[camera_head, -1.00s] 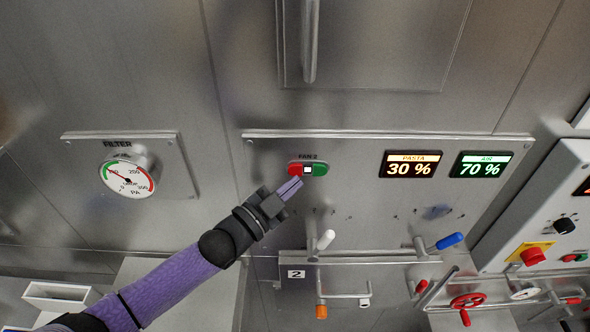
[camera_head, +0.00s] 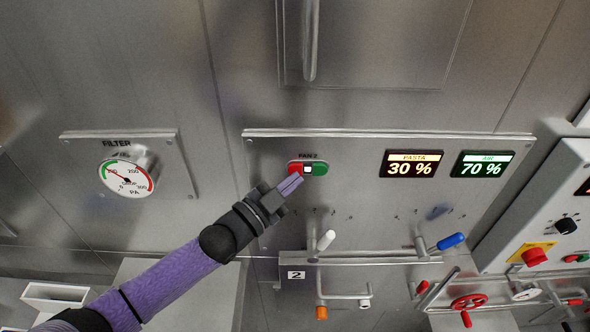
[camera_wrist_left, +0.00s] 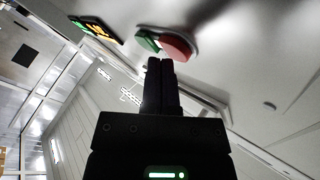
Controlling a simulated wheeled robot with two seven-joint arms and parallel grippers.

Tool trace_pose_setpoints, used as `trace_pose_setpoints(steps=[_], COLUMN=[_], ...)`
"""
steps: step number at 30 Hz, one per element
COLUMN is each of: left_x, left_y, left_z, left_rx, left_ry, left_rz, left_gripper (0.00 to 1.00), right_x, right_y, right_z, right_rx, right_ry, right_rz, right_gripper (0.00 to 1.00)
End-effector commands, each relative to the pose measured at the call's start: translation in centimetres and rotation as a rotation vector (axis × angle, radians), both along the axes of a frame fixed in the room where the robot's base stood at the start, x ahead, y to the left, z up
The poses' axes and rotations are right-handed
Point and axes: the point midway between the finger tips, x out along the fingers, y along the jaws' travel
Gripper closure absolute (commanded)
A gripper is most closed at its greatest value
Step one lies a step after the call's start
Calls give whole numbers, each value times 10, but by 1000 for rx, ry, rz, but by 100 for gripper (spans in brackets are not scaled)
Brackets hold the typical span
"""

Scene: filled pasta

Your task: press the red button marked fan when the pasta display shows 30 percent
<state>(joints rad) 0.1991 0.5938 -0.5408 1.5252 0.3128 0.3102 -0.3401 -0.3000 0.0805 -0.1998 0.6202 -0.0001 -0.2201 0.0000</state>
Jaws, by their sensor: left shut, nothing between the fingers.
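The red button (camera_head: 294,169) is the left half of a red and green switch under the label FAN 2. It also shows in the left wrist view (camera_wrist_left: 177,46), with the green half (camera_wrist_left: 147,41) beside it. The pasta display (camera_head: 411,164) reads 30 %. My left gripper (camera_head: 291,185) is shut and empty, its tips just below the red button in the head view. In the left wrist view the fingertips (camera_wrist_left: 160,62) are close to the switch; I cannot tell whether they touch it. My right gripper is not in view.
The air display (camera_head: 482,164) reads 70 %. A filter gauge (camera_head: 127,177) is at the left.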

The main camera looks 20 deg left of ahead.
Motion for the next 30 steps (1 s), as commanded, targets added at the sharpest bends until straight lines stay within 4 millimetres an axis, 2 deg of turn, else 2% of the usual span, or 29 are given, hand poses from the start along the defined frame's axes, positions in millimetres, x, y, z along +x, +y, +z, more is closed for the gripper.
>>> trace_pose_setpoints(steps=[30], left_x=[7], left_y=[2], left_z=[0], left_rx=[0], left_ry=[0], left_rz=[0], left_gripper=[100], right_x=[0], right_y=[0], right_z=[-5], right_rx=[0], right_ry=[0], right_rz=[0], right_gripper=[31])
